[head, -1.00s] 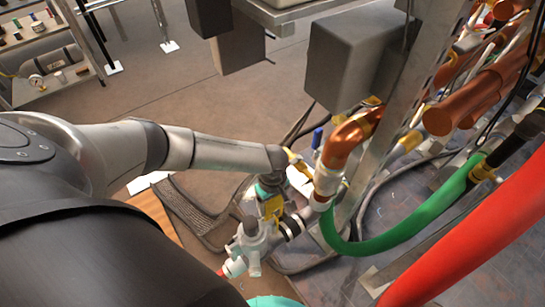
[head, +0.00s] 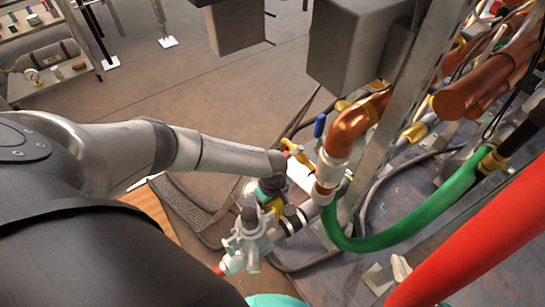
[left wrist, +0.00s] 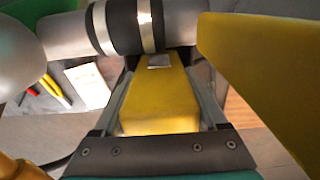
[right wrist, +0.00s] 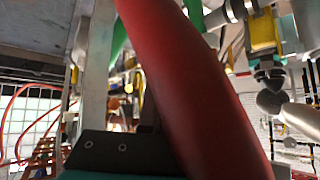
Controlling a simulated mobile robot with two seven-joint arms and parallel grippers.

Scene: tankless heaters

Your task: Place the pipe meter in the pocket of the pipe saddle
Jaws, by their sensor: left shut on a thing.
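The pipe meter appears to be the yellow block (left wrist: 160,105) with a small silver patch at its far end. It sits between the two grey fingers of my left gripper (left wrist: 158,80), which is shut on it. It also shows small in the head view (head: 275,206). Just beyond it, a black band with metal straps (left wrist: 125,25), apparently the pipe saddle, wraps a grey pipe. Whether meter and band touch is unclear, and the pocket is not distinguishable. My right gripper (right wrist: 125,148) shows only its dark plate and teal base; its fingertips are hidden by a red hose.
The thick red hose (head: 455,235) and a green hose (head: 410,235) curve on the right. A copper elbow (head: 350,125) and metal post stand just beyond my left gripper. A grey-white valve (head: 248,238) is close below it. A large yellow part (left wrist: 260,80) crowds its right side.

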